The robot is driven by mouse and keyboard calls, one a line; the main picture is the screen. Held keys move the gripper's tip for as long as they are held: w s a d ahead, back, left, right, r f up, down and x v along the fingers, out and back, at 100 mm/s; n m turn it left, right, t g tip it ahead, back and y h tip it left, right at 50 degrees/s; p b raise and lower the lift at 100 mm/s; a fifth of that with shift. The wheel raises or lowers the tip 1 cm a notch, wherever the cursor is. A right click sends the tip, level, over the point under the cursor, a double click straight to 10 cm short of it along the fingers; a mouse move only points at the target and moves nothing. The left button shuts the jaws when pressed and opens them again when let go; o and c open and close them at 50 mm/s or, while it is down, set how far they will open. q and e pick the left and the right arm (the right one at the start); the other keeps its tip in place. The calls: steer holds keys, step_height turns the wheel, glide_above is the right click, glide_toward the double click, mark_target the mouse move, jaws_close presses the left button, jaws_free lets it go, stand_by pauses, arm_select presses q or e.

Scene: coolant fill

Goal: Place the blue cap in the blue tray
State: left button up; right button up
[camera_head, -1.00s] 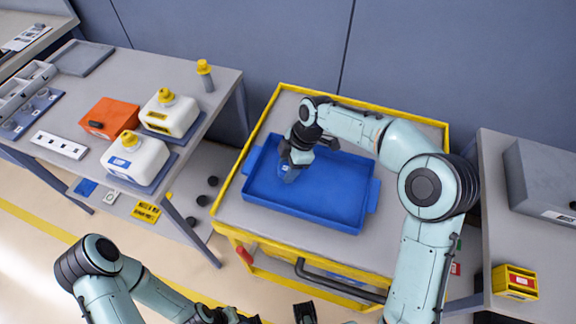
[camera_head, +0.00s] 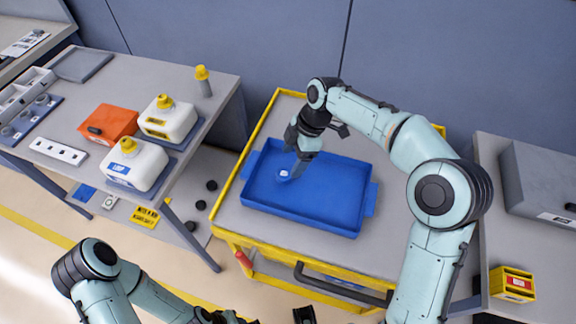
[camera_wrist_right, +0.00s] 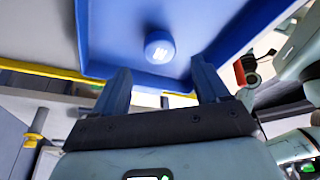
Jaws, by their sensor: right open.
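The blue cap (camera_head: 284,173), with a white mark on its top, sits in the left part of the blue tray (camera_head: 340,222). In the right wrist view the cap (camera_wrist_right: 159,45) rests on the floor of the tray (camera_wrist_right: 90,40), just beyond the fingertips. My right gripper (camera_head: 295,168) is over the tray next to the cap. In the right wrist view the gripper (camera_wrist_right: 160,70) is open, its fingers spread and empty, with a gap to the cap. My left arm is at the bottom; its gripper is mostly cut off by the frame edge.
The tray stands on a yellow-railed cart (camera_head: 226,215). The left table carries two white jugs (camera_head: 135,163), an orange box (camera_head: 108,123) and a yellow-topped bottle (camera_head: 203,80).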

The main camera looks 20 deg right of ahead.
steer(key=v, duration=0.5)
steer(key=shift+d+r+p, duration=0.15)
steer(key=shift+r+p, duration=0.1)
steer(key=shift+p, duration=0.1)
steer(key=shift+f, duration=0.1)
